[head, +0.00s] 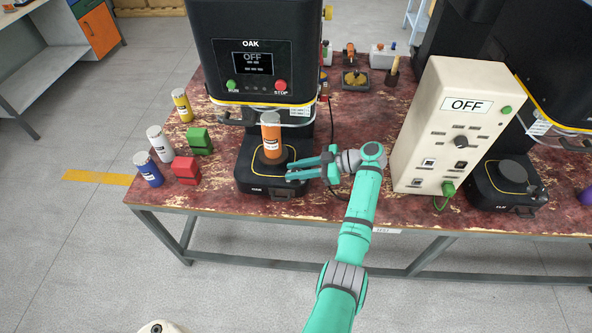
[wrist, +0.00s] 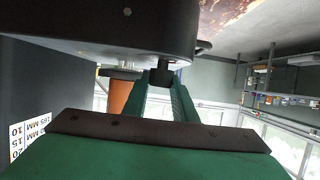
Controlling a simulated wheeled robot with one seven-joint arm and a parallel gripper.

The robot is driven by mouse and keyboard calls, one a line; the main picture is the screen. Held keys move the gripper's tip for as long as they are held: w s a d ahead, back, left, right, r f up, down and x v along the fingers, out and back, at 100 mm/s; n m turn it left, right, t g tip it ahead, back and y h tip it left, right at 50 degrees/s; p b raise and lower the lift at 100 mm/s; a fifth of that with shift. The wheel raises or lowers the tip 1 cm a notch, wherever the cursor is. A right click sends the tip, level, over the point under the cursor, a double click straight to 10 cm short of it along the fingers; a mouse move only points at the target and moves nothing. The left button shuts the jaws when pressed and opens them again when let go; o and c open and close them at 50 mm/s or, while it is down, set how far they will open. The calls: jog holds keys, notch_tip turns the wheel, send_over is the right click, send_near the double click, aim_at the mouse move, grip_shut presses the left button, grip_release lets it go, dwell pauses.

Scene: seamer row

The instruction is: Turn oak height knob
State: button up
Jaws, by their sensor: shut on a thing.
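The OAK seamer (head: 251,27) is a black machine whose screen reads OFF, above a green RUN and a red STOP button. An orange can (head: 271,135) stands upright on its black base (head: 247,178); it also shows in the wrist view (wrist: 120,97). My teal gripper (head: 290,170) reaches in from the right, low over the base's right side. In the wrist view its fingers (wrist: 163,82) are shut on a dark round knob (wrist: 164,68) that sticks out of the base. In the head view the fingers hide the knob.
Yellow (head: 182,105), white (head: 160,144) and blue (head: 148,169) cans and green (head: 199,141) and red (head: 186,170) blocks stand left on the table. A cream control box (head: 452,125) reading OFF stands right of my arm, beside a second seamer (head: 507,183).

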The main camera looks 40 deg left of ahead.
jog(key=shift+f, duration=0.1)
jog(key=o, duration=1)
jog(key=shift+o, duration=0.2)
jog(key=v, duration=0.7)
jog(key=shift+d, duration=0.2)
jog(key=shift+w+d, duration=0.1)
jog(key=shift+w, duration=0.05)
